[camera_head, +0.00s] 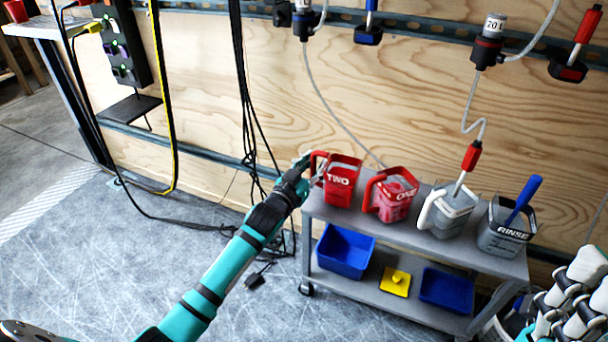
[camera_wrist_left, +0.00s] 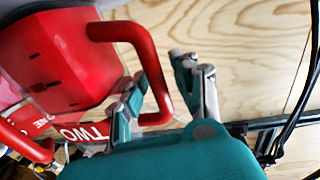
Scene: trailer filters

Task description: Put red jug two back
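My left gripper (camera_head: 308,172) is at that handle. In the left wrist view the red jug (camera_wrist_left: 60,60) fills the upper left, and its handle runs between the two spread fingers of my left gripper (camera_wrist_left: 162,85). The fingers look apart, not clamped on the handle.
Red jug one (camera_head: 393,202), a white-handled grey jug (camera_head: 449,215) and the rinse jug (camera_head: 503,240) stand in a row to the right. Blue bins (camera_head: 345,252) and a yellow piece (camera_head: 396,283) are on the lower shelf. Black cables (camera_head: 245,100) hang behind my left gripper.

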